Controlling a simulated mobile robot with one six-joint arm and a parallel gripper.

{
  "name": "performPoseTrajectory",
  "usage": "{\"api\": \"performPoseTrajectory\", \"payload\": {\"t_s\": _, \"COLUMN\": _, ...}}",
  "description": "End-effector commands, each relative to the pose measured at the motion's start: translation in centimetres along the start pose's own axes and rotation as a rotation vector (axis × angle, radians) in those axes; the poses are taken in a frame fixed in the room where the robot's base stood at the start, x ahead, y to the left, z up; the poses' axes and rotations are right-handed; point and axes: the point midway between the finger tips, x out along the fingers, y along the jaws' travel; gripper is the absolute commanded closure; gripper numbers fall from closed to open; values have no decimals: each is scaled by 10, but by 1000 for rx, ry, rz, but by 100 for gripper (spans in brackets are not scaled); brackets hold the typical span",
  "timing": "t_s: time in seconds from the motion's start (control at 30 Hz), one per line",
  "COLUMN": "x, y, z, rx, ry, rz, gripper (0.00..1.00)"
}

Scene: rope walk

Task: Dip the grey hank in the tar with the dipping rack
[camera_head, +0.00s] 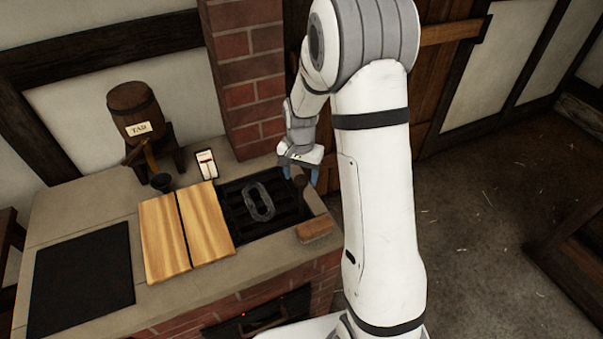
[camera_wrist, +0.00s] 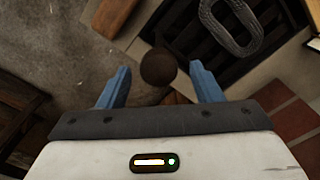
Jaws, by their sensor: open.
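The grey hank (camera_head: 258,201), an oval loop, lies flat on the dark slatted dipping rack (camera_head: 234,218), set into the counter. The hank also shows in the wrist view (camera_wrist: 238,32), upper right. My gripper (camera_head: 299,174) is open near the rack's far right corner. Its blue fingers stand either side of a round dark brown knob (camera_wrist: 158,67), apart from it in the wrist view. How the knob joins the rack is unclear. A wooden barrel (camera_head: 133,104) labelled TAR stands on a dark stand at the back left. No open tar is visible.
Two pale wooden boards (camera_head: 186,232) lie left of the rack, with a black slab (camera_head: 82,280) further left. A brown block-like brush (camera_head: 314,229) sits at the rack's front right. A brick pillar (camera_head: 248,70) rises behind.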

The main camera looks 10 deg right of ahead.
Motion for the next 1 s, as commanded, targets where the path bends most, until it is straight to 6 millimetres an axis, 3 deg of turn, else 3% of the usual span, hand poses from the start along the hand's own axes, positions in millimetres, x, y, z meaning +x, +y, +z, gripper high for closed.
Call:
{"api": "performPoseTrajectory", "payload": {"t_s": 0.23, "x": -8, "y": 0, "z": 0, "rx": 0, "ry": 1, "rz": 0, "gripper": 41}}
{"api": "performPoseTrajectory", "payload": {"t_s": 0.5, "x": -52, "y": 0, "z": -1, "rx": 0, "ry": 3, "rz": -2, "gripper": 41}}
{"api": "performPoseTrajectory", "payload": {"t_s": 0.7, "x": -74, "y": -1, "z": -1, "rx": 0, "ry": 1, "rz": -1, "gripper": 41}}
{"api": "performPoseTrajectory", "payload": {"t_s": 1.0, "x": -78, "y": 0, "z": -1, "rx": 0, "ry": -1, "rz": 1, "gripper": 41}}
